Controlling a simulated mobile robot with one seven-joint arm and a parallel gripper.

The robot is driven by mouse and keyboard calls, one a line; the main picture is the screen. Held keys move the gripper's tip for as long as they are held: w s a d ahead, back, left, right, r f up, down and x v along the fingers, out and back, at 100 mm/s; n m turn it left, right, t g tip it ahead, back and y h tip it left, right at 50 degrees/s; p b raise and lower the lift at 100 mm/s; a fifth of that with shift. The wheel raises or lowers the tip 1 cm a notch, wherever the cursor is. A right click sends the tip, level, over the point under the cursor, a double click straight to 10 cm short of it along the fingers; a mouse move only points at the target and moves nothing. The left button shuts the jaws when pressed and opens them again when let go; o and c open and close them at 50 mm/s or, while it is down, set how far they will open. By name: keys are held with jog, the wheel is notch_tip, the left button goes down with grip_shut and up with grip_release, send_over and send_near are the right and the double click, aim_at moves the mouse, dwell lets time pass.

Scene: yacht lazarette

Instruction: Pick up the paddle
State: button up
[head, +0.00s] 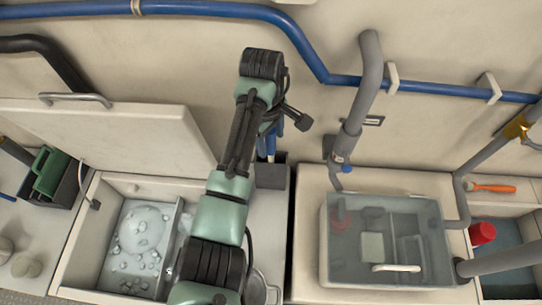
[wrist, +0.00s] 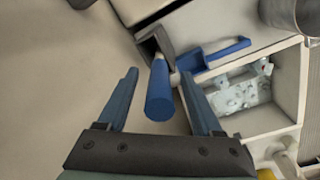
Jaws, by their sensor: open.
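A blue round handle (wrist: 160,95) sticks up out of a dark grey open holder (wrist: 152,42) in the wrist view; it looks like the paddle's handle, and its lower end is hidden inside the holder. My gripper (wrist: 160,76) is open, with one finger on each side of this handle and a visible gap on both sides. In the head view, the holder (head: 272,175) stands against the back wall, just below my gripper (head: 270,143), which is partly hidden by my arm.
A second blue piece (wrist: 215,53) lies beside the holder. An open locker (head: 140,240) with ice is left of my arm. A clear-lidded bin (head: 385,240) is to the right. Blue and grey pipes (head: 370,70) run along the wall. A steel pot (head: 262,290) is near the front.

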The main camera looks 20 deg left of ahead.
jog(key=shift+f, duration=0.7)
jog(key=shift+w, duration=0.1)
grip_shut()
jog(key=shift+r, duration=0.2)
